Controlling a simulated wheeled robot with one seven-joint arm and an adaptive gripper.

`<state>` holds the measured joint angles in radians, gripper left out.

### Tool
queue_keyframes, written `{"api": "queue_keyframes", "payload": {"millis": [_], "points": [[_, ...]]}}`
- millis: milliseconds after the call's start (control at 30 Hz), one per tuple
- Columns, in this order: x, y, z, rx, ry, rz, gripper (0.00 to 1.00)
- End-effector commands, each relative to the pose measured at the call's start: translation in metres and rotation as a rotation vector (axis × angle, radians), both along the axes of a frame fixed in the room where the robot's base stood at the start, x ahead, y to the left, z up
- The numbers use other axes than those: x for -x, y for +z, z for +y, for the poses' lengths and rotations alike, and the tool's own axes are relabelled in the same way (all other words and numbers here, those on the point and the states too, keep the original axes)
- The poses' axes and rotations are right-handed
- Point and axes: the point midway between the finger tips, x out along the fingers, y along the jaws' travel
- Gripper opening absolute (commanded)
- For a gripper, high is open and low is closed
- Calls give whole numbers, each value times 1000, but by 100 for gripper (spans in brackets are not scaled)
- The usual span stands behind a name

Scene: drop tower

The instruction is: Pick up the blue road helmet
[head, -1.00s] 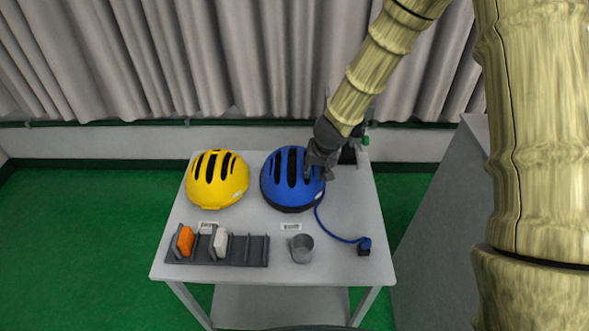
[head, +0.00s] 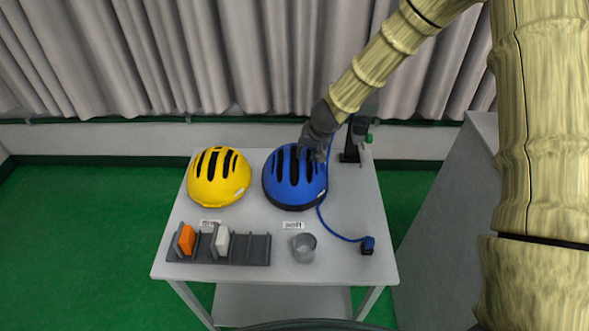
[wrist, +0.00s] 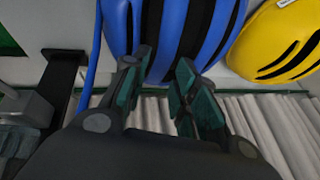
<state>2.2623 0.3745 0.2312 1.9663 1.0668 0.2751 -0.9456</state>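The blue road helmet (head: 294,181) sits on the grey table, right of the yellow helmet, with dark vents along its top. It also fills the upper middle of the wrist view (wrist: 176,30). My gripper (head: 308,150) is at the helmet's far right upper side. In the wrist view my gripper (wrist: 163,75) has its two fingers apart, with the helmet's edge just beyond and partly between the tips. I cannot tell whether the fingers touch it.
The yellow helmet (head: 218,178) stands close at left. A dark rack (head: 250,249) holds an orange piece (head: 187,240) and a white piece (head: 222,240). A grey cup (head: 304,248) stands in front. A black stand (head: 350,148) is behind right, near the curtain (head: 230,60).

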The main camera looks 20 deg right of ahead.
Motion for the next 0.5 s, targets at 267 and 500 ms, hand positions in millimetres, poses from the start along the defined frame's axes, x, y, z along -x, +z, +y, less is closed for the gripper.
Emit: {"api": "queue_keyframes", "payload": {"millis": [267,500], "points": [[-6,-11,3,-1,0,2,28],[-15,-26,5,-1,0,2,28]]}}
